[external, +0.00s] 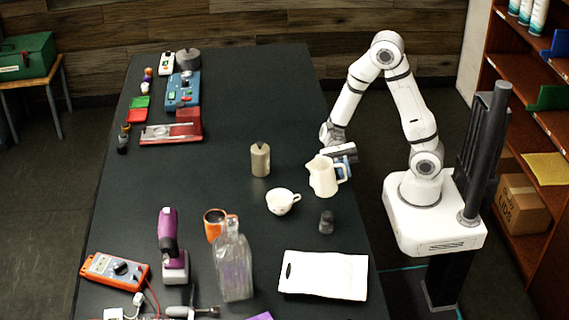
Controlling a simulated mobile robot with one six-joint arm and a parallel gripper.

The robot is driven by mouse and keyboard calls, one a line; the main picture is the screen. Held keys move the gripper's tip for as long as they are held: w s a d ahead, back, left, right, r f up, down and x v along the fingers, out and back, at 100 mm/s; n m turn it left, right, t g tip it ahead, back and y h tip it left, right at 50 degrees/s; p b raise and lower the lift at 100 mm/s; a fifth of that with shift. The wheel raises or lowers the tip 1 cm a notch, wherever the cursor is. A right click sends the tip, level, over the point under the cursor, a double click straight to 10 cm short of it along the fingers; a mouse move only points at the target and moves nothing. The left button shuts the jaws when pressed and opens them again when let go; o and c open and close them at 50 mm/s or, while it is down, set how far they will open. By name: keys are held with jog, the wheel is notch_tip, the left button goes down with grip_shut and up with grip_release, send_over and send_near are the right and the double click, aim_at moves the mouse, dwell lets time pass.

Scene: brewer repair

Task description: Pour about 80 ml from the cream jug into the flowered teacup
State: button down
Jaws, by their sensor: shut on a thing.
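The cream jug (322,177) is near the table's right edge in the external view, close to upright. My gripper (345,164) is shut on the jug at that side; the fingertips are partly hidden by the jug. The flowered teacup (281,203) stands on the table to the left of the jug and nearer the camera. It is white with small marks. The jug and teacup are apart. I cannot see the liquid level in either, nor tell for sure whether the jug's base touches the table.
A beige bottle-like canister (260,160) stands left of the jug. A small dark object (326,222) is right of the teacup.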

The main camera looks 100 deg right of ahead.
aim_at(329, 164)
jog(key=w+m+p, duration=0.1)
jog(key=r+m, duration=0.1)
jog(key=w+r+m+p, duration=0.1)
jog(key=shift+w+d+r+y+p, duration=0.25)
jog(key=shift+w+y+p, duration=0.05)
jog(key=shift+w+d+f+m+t, duration=0.15)
jog(key=shift+w+f+m, duration=0.15)
jog(key=shift+w+m, duration=0.2)
jog(key=shift+w+f+m+t, duration=0.15)
jog(key=shift+w+f+m, duration=0.1)
jog(key=shift+w+m, duration=0.25)
jog(key=shift+w+d+r+m+y+p, duration=0.1)
jog(key=shift+w+r+m+y+p, duration=0.25)
jog(key=shift+m, duration=0.65)
jog(key=shift+w+m, duration=0.2)
jog(key=shift+m, duration=0.3)
jog(key=shift+w+d+m+t, duration=0.1)
jog(key=shift+w+m+t, duration=0.25)
jog(key=shift+m, duration=0.45)
jog(key=shift+w+d+m+t, duration=0.1)
jog(key=shift+w+m+t, duration=0.25)
jog(key=shift+m, duration=0.45)
jog(key=shift+w+r+m+p, duration=0.55)
jog(key=shift+r+m+p, duration=0.1)
jog(key=shift+m+p, duration=0.3)
jog(key=shift+w, duration=0.1)
